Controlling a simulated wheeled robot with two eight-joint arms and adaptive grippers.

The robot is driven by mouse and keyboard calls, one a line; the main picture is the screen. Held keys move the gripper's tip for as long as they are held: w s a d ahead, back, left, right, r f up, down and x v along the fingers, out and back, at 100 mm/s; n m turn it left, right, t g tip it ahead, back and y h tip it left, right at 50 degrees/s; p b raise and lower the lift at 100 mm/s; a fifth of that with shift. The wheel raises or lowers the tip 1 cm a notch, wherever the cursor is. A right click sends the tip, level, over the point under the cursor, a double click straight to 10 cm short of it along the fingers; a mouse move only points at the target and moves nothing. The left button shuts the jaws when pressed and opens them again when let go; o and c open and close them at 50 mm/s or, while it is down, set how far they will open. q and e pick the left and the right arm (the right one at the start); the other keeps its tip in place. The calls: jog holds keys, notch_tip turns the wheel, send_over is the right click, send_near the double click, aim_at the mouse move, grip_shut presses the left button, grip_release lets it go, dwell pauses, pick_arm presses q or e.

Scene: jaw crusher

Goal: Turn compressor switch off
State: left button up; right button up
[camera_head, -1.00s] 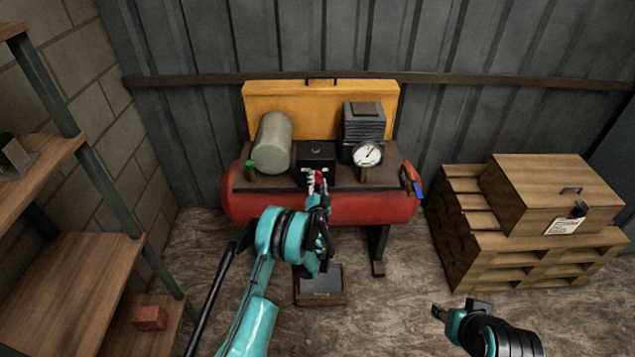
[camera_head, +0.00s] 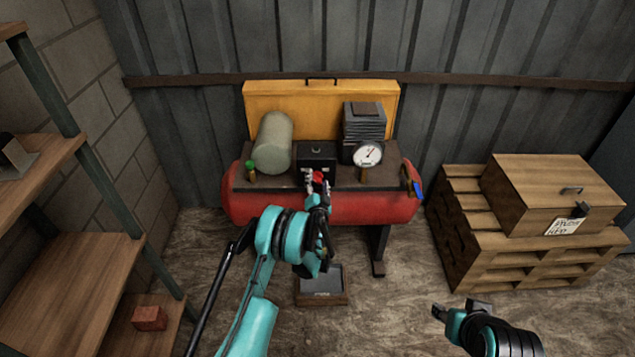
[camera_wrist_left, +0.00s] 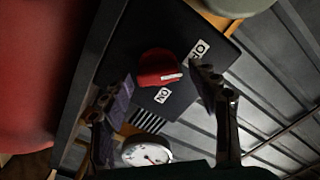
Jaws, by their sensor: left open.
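The compressor switch is a red knob (camera_wrist_left: 158,68) on a black box (camera_head: 316,156) on top of the red compressor (camera_head: 375,207). In the left wrist view, the OFF label (camera_wrist_left: 200,50) is on one side of the knob and the ON label (camera_wrist_left: 162,95) on another. The knob's white mark (camera_wrist_left: 171,77) points between the two labels. My left gripper (camera_head: 317,183) is open in front of the knob, with its fingers to either side and visible gaps. My right gripper (camera_head: 458,308) is open and empty, away from the compressor.
A pressure gauge (camera_head: 367,154) and a grey-green cylinder (camera_head: 273,143) flank the box. A yellow panel (camera_head: 290,97) stands behind. A wooden crate (camera_head: 545,185) on pallets (camera_head: 470,245) is at right, shelves (camera_head: 80,280) at left. A tray (camera_head: 320,300) lies below.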

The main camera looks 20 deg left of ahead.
pick_arm(q)
notch_tip(320, 180, up, 10)
jog(key=shift+f, duration=0.1)
dwell(0.5)
